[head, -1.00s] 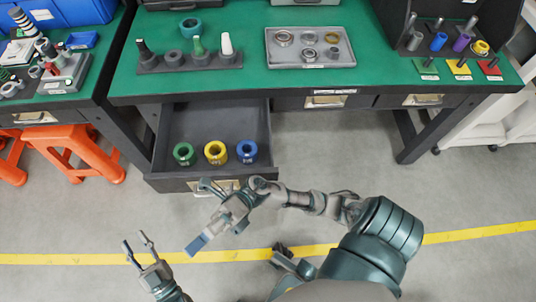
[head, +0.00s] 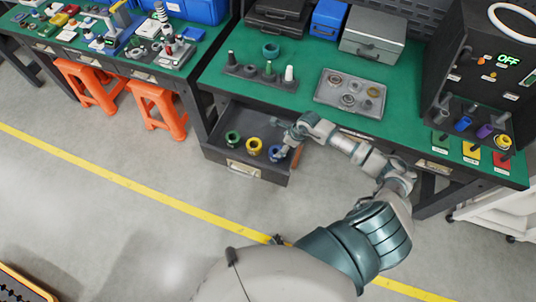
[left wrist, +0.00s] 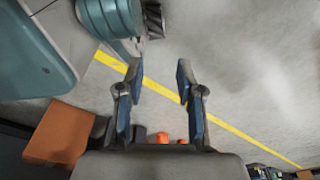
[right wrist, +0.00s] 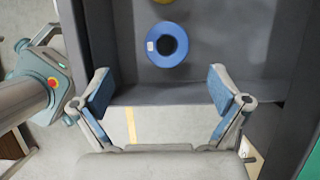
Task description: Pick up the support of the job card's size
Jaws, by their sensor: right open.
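Three ring-shaped supports stand in a row in the open drawer: a green support (head: 232,138), a yellow support (head: 254,146) and a blue support (head: 274,153). My right gripper (head: 284,148) is over the drawer's right end, close to the blue support and partly covering it. In the right wrist view, its fingers (right wrist: 165,92) are wide apart and empty, with the blue support (right wrist: 167,44) beyond them, not between them. My left gripper (left wrist: 158,80) is open and empty above the floor; it is not visible in the head view. I cannot make out a job card's writing.
The grey drawer (head: 240,170) hangs out below the green bench (head: 310,68). On the bench are a grey parts tray (head: 327,97), a peg stand (head: 250,74) and a black test unit (head: 450,100) reading OFF. Orange stools (head: 157,100) stand left; the floor in front is clear.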

